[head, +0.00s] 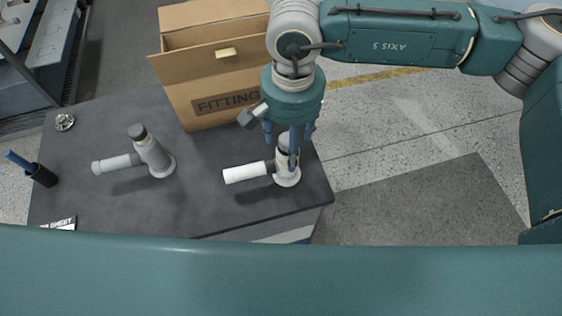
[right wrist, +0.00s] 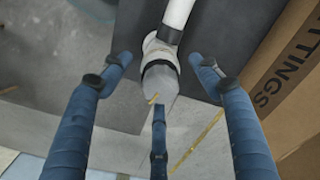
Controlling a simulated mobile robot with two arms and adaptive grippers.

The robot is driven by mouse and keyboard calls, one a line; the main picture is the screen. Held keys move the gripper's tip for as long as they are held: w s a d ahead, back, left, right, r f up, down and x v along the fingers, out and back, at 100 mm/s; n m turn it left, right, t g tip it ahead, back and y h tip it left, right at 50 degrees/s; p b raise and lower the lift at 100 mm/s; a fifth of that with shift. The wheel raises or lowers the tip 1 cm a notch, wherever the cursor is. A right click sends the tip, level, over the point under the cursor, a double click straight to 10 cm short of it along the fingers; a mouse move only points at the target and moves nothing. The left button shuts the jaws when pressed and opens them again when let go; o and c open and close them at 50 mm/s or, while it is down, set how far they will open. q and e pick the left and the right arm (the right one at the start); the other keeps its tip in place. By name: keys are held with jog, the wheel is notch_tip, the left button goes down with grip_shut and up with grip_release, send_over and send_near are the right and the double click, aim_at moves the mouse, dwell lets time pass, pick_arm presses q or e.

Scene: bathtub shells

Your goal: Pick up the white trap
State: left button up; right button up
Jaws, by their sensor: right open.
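The white trap (head: 248,172) stands near the right end of the dark table, its white pipe pointing left. Its upright body is partly hidden behind my right gripper's fingers. My right gripper (head: 289,148) is over the trap from above, with blue fingers spread and apart. In the right wrist view the trap's upright body (right wrist: 160,70), with a black band, lies between the open fingers (right wrist: 160,85). Whether any finger touches it I cannot tell. My left gripper is not in view.
A grey trap (head: 150,155) stands on the table (head: 215,215) to the left. An open cardboard box (head: 205,90) marked for fittings stands close behind the white trap. A black cup (head: 43,176) with a blue item and a round metal part (head: 64,122) are at the left.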

aim_at(278, 166)
notch_tip(278, 166, down, 4)
jog(key=shift+a+r+p, duration=0.15)
jog(key=shift+r+p, duration=0.05)
jog(key=shift+p, duration=0.5)
jog(key=shift+f, duration=0.25)
jog(key=c, duration=1.1)
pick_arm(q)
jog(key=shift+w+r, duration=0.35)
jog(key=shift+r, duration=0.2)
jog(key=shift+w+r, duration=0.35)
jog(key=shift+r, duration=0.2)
pick_arm(e)
grip_shut()
